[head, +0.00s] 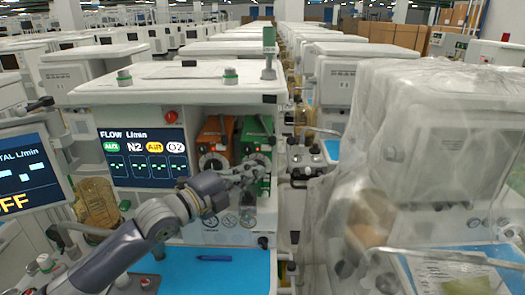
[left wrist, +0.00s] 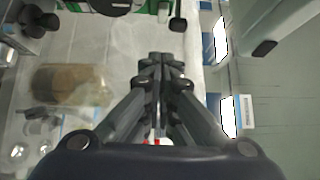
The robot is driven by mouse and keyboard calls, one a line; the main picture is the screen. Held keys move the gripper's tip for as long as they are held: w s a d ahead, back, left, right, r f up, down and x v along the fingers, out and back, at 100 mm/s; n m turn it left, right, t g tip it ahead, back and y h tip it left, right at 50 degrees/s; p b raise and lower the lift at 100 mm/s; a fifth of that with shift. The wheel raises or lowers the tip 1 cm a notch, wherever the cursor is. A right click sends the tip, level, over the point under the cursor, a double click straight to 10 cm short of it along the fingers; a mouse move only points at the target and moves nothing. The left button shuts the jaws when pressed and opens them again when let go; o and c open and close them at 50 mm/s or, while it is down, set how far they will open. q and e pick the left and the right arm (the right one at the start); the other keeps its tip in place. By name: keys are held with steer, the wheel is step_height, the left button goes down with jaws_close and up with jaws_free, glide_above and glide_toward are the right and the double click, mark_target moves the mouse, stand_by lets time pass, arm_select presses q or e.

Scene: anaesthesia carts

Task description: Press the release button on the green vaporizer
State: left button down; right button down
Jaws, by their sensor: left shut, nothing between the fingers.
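The green vaporizer (head: 256,135) is mounted on the front of the anaesthesia cart, just right of the orange vaporizer (head: 214,136). My left gripper (head: 262,172) is at the lower front of the green vaporizer and hides part of it. Whether it touches it, I cannot tell. In the left wrist view my left gripper's fingers (left wrist: 167,58) are together and empty, pointing up the picture. A green edge and a dark round dial (left wrist: 110,5) show at the top of that view. The release button cannot be made out clearly. My right gripper is not in view.
A flow screen (head: 142,157) is left of the vaporizers. A blue work surface (head: 215,272) with a dark pen (head: 214,258) lies below. A plastic-covered cart (head: 440,130) stands close on the right. A brown canister (left wrist: 68,84) shows in the left wrist view.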

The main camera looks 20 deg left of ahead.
mark_target(266, 148)
arm_select(q)
steer(key=w+p, duration=0.2)
steer(key=w, duration=0.5)
steer(key=shift+d, duration=0.35)
steer(key=shift+r, duration=0.1)
